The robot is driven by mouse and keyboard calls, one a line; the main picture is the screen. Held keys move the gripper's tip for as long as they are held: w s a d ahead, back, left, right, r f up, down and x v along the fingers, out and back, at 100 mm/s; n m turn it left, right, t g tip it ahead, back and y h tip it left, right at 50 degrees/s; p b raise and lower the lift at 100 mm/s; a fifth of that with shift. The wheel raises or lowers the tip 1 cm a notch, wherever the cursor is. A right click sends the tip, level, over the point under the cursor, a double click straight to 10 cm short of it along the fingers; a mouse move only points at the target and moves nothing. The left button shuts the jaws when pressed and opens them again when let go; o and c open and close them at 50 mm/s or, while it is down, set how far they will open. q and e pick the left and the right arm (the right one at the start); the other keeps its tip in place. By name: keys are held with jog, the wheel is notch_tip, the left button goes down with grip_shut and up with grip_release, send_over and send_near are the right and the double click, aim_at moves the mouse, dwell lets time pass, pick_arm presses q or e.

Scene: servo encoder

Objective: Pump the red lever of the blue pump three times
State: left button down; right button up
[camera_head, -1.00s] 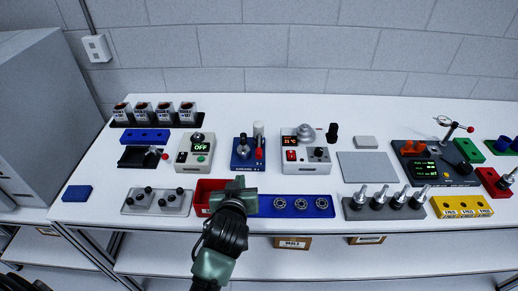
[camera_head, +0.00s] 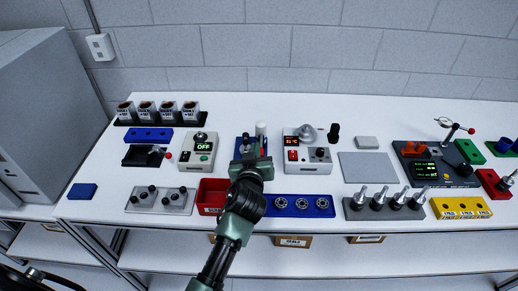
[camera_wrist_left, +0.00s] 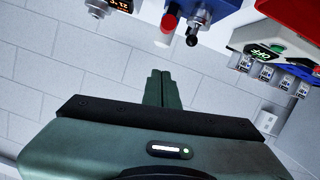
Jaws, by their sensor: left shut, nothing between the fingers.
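The blue pump (camera_head: 238,152) stands on the table left of centre, its front largely hidden behind my left gripper (camera_head: 250,158) in the head view. In the left wrist view part of the blue pump (camera_wrist_left: 212,10) shows at the top edge, with the red lever (camera_wrist_left: 169,22) beside it. A white cylinder (camera_wrist_left: 162,43) stands beyond the lever. My left gripper (camera_wrist_left: 160,88) is shut and empty, its fingers pointing toward the pump. A gap shows between the fingertips and the lever in that view. My right gripper is not in view.
A red bin (camera_head: 211,192) sits in front and left of the pump. A blue bearing plate (camera_head: 318,207) lies to the right. A grey device with an OFF display (camera_head: 203,158) and a grey heater unit (camera_head: 308,155) flank the pump. Bare table lies behind.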

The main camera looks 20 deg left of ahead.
aim_at(261, 145)
pick_arm(q)
jog(key=w+f, duration=0.4)
jog(key=f, duration=0.1)
jog(key=shift+w+a+p, duration=0.15)
jog(key=shift+w+p, duration=0.1)
jog(key=shift+p, duration=0.2)
